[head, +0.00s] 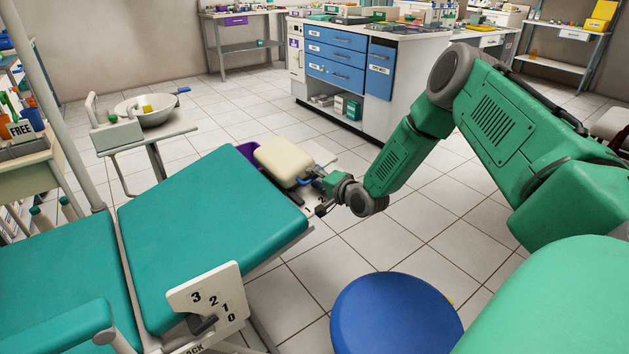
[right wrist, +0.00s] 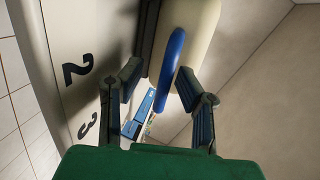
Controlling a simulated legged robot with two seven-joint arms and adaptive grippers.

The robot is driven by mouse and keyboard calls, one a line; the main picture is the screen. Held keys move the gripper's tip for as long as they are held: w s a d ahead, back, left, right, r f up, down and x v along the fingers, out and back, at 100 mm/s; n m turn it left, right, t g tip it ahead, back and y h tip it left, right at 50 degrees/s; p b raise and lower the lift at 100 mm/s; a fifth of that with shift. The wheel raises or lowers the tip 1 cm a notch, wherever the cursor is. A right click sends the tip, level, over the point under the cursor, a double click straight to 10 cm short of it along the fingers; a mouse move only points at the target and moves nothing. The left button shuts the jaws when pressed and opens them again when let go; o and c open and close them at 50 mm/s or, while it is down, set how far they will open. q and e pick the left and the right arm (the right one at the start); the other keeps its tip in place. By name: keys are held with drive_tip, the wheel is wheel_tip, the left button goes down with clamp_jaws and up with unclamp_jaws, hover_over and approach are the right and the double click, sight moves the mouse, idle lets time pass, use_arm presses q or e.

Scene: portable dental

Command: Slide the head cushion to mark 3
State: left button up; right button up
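The cream head cushion (head: 283,160) sits beyond the far end of the teal chair back. It has a blue handle (right wrist: 170,70) on its near side. A pale plate (right wrist: 82,50) with black marks 2 and 3 runs along the left in the right wrist view. Mark 1 and the cushion's exact setting are hard to read. My left gripper is not in view.
The teal chair (head: 210,225) fills the left. A lever plate (head: 207,300) numbered 0 to 3 is on its near side. A blue stool (head: 396,316) stands at the front. A basin (head: 147,110) and a blue-drawer cabinet (head: 337,58) stand behind. Floor between is clear.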

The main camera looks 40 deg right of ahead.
drive_tip(key=shift+a+r, duration=0.1)
clamp_jaws()
drive_tip(key=d, duration=0.3)
drive_tip(key=d+r, duration=0.1)
drive_tip(key=d, duration=0.3)
drive_tip(key=s+d+r, duration=0.1)
drive_tip(key=d, duration=0.2)
drive_tip(key=shift+s+d+r, duration=0.1)
drive_tip(key=shift+d+r, duration=0.05)
drive_tip(key=shift+r, duration=0.1)
drive_tip(key=shift+c, duration=0.2)
unclamp_jaws()
drive_tip(key=shift+o, duration=0.2)
drive_tip(key=shift+d, duration=0.1)
